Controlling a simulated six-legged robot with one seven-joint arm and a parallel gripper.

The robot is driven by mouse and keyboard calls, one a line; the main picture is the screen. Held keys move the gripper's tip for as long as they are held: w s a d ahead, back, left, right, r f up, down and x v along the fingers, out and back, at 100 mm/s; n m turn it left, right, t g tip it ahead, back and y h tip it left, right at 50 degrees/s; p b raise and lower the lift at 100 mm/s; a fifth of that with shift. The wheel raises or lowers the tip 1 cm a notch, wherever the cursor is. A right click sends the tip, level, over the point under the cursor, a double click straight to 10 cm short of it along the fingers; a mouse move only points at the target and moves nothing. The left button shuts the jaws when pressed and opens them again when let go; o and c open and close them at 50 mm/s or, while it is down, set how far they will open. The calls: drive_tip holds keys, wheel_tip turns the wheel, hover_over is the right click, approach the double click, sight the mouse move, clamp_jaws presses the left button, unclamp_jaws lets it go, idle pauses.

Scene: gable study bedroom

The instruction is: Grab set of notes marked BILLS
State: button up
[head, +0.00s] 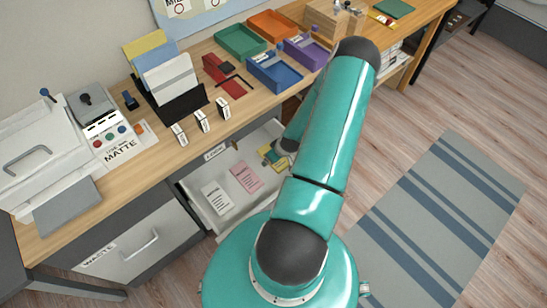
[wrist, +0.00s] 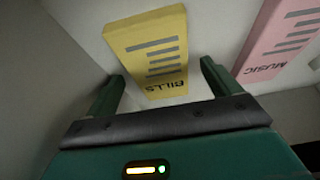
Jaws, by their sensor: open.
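The yellow set of notes marked BILLS (wrist: 150,50) lies in the open drawer, and its label reads upside down in the wrist view. In the head view the yellow notes (head: 267,153) are at the drawer's right end, partly hidden by my arm. My gripper (wrist: 158,84) is open, with one finger on each side of the near end of the notes. In the head view the gripper is mostly hidden behind my arm.
A pink set marked MUSIC (wrist: 283,40) lies beside the BILLS notes. White notes (head: 216,198) lie further left in the drawer (head: 195,186). The drawer wall is close to my gripper. The desk (head: 150,180) above carries coloured trays, a file rack and a machine.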

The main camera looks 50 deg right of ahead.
drive_tip(key=shift+w+f, duration=0.1)
drive_tip(key=shift+f, duration=0.05)
drive_tip(key=c, duration=1.1)
